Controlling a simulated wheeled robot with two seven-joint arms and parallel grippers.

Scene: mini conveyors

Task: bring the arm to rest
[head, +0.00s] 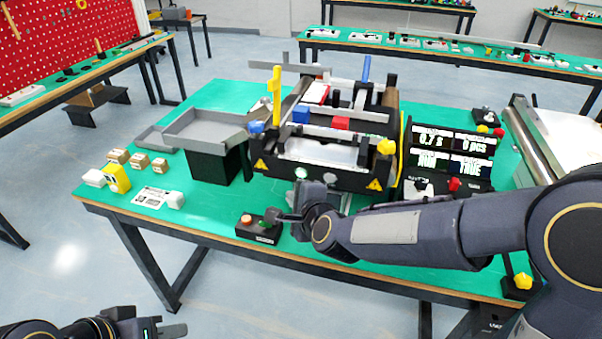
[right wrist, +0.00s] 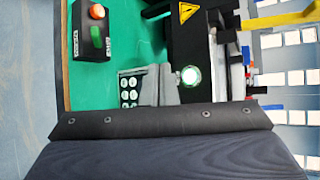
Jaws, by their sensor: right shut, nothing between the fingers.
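My right arm reaches in from the right in the head view. In the right wrist view the button box (right wrist: 92,45) shows an orange-red and a green button, at the upper left. My left gripper (head: 172,328) is at the bottom left of the head view, off the table over the floor. Its jaw opening is unclear.
A mini conveyor machine (head: 325,178) stands on the green table (head: 215,222), with a grey tray (head: 205,128) to its left and a display panel (head: 450,150) to its right. Small boxes (head: 140,160) lie at the table's left. Open floor lies in front.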

